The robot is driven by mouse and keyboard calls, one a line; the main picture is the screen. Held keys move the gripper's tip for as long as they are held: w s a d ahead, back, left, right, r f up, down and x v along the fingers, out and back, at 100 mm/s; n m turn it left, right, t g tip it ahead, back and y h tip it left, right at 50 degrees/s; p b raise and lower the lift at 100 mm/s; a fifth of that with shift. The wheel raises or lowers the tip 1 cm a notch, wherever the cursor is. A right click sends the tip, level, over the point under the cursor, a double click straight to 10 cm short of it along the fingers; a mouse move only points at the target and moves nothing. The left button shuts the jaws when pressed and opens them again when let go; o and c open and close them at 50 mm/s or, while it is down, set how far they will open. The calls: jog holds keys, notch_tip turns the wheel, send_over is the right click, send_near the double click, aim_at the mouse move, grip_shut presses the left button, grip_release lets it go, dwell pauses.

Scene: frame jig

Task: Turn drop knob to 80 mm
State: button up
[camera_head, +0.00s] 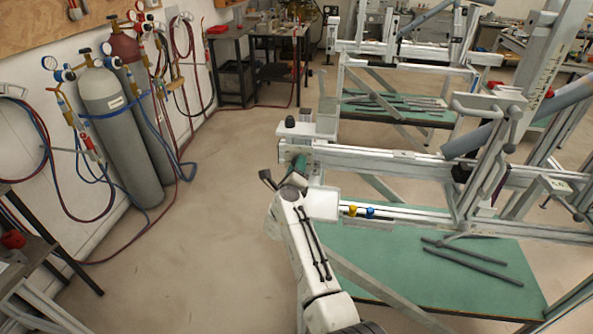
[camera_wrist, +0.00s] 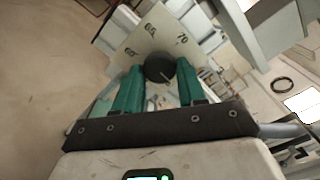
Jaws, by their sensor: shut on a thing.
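The drop knob (camera_wrist: 158,68) is a dark round knob with a pale line on its face, in the wrist view. It sits on a pale scale plate (camera_wrist: 140,42) with small printed numbers; one looks like 70, and the others are hard to read. The green fingers of my gripper (camera_wrist: 160,71) are shut on the knob, one on each side. In the head view my gripper (camera_head: 297,166) is at the left end of the frame jig (camera_head: 390,163), and the knob is hidden there.
The jig's rails run right above a green shelf (camera_head: 450,270) holding dark rods (camera_head: 470,262). Gas cylinders (camera_head: 115,125) with hoses stand by the left wall. The floor between is clear.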

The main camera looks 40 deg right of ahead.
jog(key=m, duration=0.1)
jog(key=m+b, duration=0.1)
jog(key=m, duration=0.2)
jog(key=shift+f+m, duration=0.25)
jog(key=shift+m, duration=0.15)
jog(key=shift+b, duration=0.3)
jog(key=o, duration=1)
jog(key=shift+r, duration=0.15)
jog(key=v, duration=1)
jog(key=shift+s+a, duration=0.3)
